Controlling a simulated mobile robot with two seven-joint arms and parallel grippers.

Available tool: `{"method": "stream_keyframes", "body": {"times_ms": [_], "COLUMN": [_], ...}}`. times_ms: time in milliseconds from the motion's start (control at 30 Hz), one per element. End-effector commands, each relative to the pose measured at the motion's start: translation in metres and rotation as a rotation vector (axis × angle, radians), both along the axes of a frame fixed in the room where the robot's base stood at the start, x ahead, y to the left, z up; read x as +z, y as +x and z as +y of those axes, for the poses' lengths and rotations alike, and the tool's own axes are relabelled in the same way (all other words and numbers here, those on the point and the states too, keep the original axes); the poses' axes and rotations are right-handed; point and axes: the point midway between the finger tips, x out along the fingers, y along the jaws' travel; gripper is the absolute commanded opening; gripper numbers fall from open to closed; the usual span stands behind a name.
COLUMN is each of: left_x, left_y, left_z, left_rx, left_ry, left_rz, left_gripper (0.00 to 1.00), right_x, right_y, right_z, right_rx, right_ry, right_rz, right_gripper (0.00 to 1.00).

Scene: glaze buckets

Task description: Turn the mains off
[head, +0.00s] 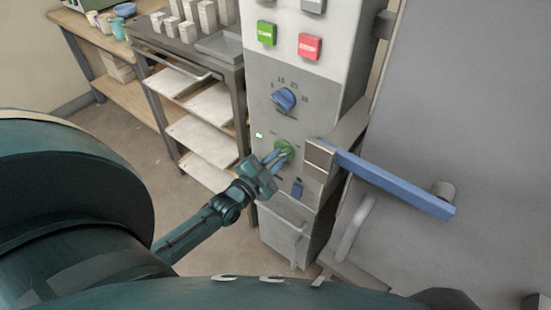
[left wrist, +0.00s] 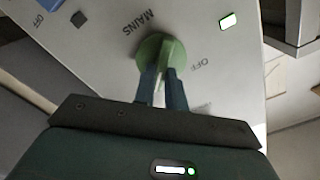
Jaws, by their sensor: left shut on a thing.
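The green mains knob (head: 285,149) is on the grey control panel (head: 262,94) of the cabinet. In the left wrist view the round knob (left wrist: 152,45) sits beside the word MAINS, with an OFF mark to its right. A small indicator (head: 259,135) near the knob is lit; it also glows in the left wrist view (left wrist: 228,21). My left gripper (head: 275,159) is shut on the knob's raised grip, one finger on each side. The fingers hide part of the knob and the panel print below it. My right gripper is not in view.
Above are a blue dial (head: 284,99), a green button (head: 267,33) and a red button (head: 309,46). A small blue switch (head: 297,188) sits below right. A long blue door handle (head: 393,185) juts out at the right. A shelf rack (head: 178,82) stands left.

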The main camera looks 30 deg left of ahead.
Motion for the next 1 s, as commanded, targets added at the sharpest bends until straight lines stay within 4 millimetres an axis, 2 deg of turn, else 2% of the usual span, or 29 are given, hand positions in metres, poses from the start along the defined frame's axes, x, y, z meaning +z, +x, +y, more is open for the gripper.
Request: {"method": "stream_keyframes", "body": {"times_ms": [467, 667, 1000], "left_x": [0.0006, 0.0022, 0.0028], "left_y": [-0.0002, 0.0001, 0.0002], "left_z": [0.0002, 0.0006, 0.0028], "left_rx": [0.000, -0.001, -0.001], "left_ry": [-0.054, -0.176, -0.487], "left_rz": [0.006, 0.015, 0.039], "left_gripper": [0.00, 0.00, 0.00], "right_x": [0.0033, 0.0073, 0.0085], "right_y": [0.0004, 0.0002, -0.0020], "right_z": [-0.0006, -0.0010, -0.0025], "right_rx": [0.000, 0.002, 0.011], "right_ry": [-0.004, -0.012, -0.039], "right_rz": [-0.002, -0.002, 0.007], "right_gripper": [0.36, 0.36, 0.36]}}
